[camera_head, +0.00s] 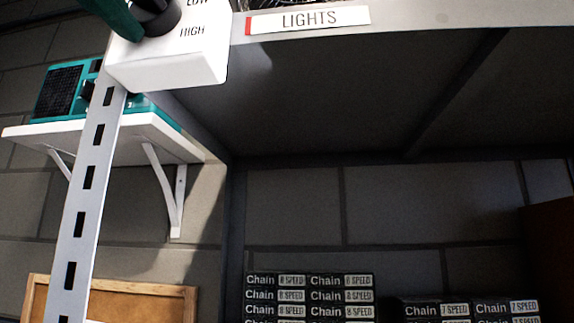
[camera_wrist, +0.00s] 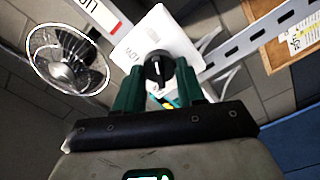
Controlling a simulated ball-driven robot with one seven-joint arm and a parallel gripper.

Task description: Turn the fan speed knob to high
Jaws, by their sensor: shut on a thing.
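The black fan speed knob (camera_wrist: 155,66) sits on the face of a white control box (camera_wrist: 178,36) in the wrist view. My gripper (camera_wrist: 159,73) has its two green fingers on either side of the knob, shut on it. In the head view the box (camera_head: 170,70) is at the top left, with LOW and HIGH printed to the right of the knob (camera_head: 158,20). A green finger (camera_head: 115,18) is against the knob's left side there. The picture's top edge cuts off the knob and the LOW label. I cannot tell exactly where the pointer stands.
A slotted metal upright (camera_head: 83,190) runs below the box. A LIGHTS label (camera_head: 309,19) is on the shelf edge to the right. A wire-caged fan (camera_wrist: 68,58) is at left in the wrist view. A teal radio (camera_head: 65,92) stands on a white wall shelf (camera_head: 130,140). Chain boxes (camera_head: 310,297) are below.

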